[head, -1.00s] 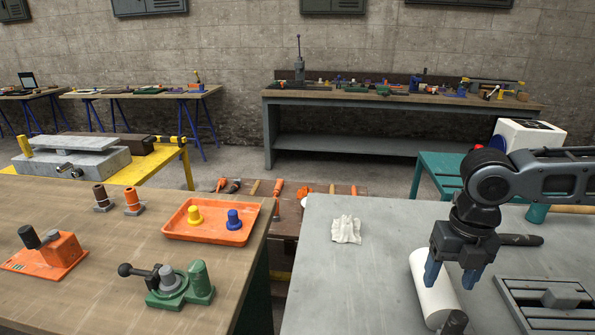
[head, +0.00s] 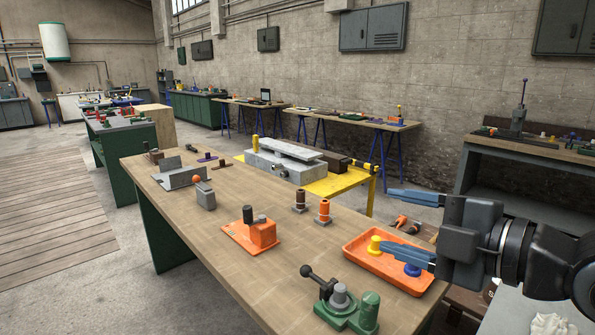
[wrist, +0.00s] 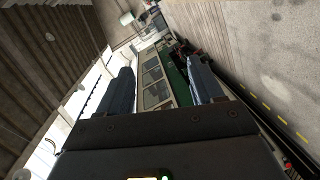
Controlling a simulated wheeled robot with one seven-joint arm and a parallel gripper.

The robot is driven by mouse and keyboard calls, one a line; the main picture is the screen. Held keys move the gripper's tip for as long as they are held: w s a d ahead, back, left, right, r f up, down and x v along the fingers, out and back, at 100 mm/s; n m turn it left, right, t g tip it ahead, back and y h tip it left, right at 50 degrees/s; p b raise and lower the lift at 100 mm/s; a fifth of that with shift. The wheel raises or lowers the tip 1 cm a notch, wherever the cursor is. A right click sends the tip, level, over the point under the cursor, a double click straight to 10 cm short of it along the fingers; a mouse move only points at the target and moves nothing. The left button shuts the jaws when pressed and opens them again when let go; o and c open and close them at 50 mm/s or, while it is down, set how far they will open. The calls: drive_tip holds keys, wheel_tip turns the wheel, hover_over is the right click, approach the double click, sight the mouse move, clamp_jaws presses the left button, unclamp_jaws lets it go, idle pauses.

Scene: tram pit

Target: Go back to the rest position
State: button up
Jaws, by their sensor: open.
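My gripper (head: 412,226) is at the right of the head view, with its two blue fingers spread apart and pointing left. Nothing is between the fingers. In the head view it is in front of the orange tray (head: 361,238), and its lower finger hides part of the tray and of the blue piece (head: 414,269). In the wrist view the two fingers (wrist: 162,90) are also apart, with distant windows and a green surface beyond them.
The wooden bench (head: 282,267) below holds a green clamp fixture (head: 349,308), an orange block fixture (head: 252,236) and two spools. A yellow table (head: 338,184) with a grey machine stands behind. Open floor (head: 70,285) lies at the left.

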drive_tip(key=a+r+m+t, duration=0.4)
drive_tip(key=r+m+t, duration=0.15)
drive_tip(key=m, duration=0.35)
drive_tip(key=s+d+f+m+h, duration=0.2)
drive_tip(key=s+f+m+h, duration=0.9)
drive_tip(key=s+f+m, duration=0.65)
drive_tip(key=s+d+f+n+g, duration=0.1)
drive_tip(key=s+d+f, duration=0.1)
drive_tip(key=s, duration=0.5)
drive_tip(key=s+d+f+n+g+y, duration=0.1)
drive_tip(key=s+d+f+n, duration=0.1)
drive_tip(key=s, duration=0.5)
drive_tip(key=s+d+f+n+g+b, duration=0.1)
drive_tip(key=s+d+f, duration=0.1)
drive_tip(key=s+f, duration=0.2)
drive_tip(key=shift+s+f+n+g+y, duration=0.3)
drive_tip(key=shift+s+n+g, duration=0.05)
drive_tip(key=shift+s, duration=1.2)
drive_tip(key=shift+d, duration=0.1)
